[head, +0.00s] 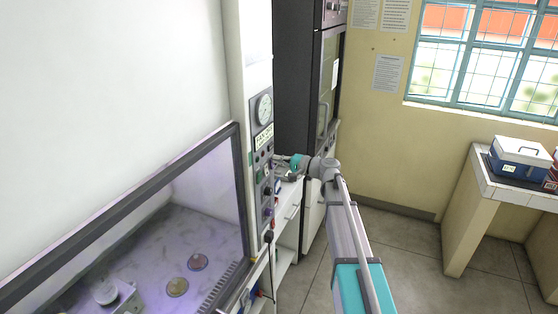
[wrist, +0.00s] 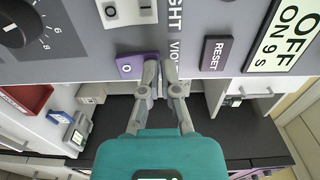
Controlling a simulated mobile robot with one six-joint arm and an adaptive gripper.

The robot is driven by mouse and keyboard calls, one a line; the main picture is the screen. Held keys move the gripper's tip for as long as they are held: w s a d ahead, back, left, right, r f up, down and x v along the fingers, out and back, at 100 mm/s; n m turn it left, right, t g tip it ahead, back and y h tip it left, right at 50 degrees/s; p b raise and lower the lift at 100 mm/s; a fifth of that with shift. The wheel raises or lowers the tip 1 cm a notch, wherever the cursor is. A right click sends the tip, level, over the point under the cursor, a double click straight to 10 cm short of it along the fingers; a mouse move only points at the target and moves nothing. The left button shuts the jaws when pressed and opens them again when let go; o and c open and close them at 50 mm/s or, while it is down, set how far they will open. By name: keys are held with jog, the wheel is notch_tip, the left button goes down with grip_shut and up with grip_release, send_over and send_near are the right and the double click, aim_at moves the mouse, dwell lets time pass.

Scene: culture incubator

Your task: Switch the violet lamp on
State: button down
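A violet rocker switch (wrist: 137,66) marked "0" sits at the lower edge of the grey control panel (wrist: 110,35) in the wrist view. A label starting "VIO" runs up the panel just right of it. My gripper (wrist: 161,68) has its two fingers almost together, with nothing visible between them. Its fingertips are by the right end of the violet switch and overlap it in the picture; I cannot tell whether they touch it. In the head view my gripper (head: 280,160) is at the panel (head: 262,160) on the cabinet's right post, and the fingertips are small there.
A RESET button (wrist: 215,53), a white switch (wrist: 112,12) and a black dial (wrist: 20,25) are nearby on the panel. The glass-fronted cabinet (head: 243,180) has a violet-tinted interior with dishes. A dark tall incubator (head: 296,80) stands behind.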

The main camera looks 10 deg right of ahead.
jog(key=r+p+v, duration=0.1)
jog(key=p+v, duration=0.1)
jog(key=v, duration=1.2)
jog(key=shift+r, duration=0.2)
jog(key=s+a+f+n+g+h+b, duration=0.2)
jog(key=s+a+f+g+h, duration=0.1)
jog(key=s+a+f, duration=0.4)
jog(key=s+a+f+n+g+h+b, duration=0.1)
jog(key=s+a+f+n+g+h, duration=0.15)
jog(key=s+f, duration=0.5)
jog(key=s+d+f+n+g+h+b, duration=0.2)
jog(key=s+d+f+g+h+b, duration=0.1)
jog(key=s+f+h, duration=0.6)
jog(key=s+f+g, duration=0.1)
jog(key=s, duration=0.1)
jog(key=shift+s, duration=0.4)
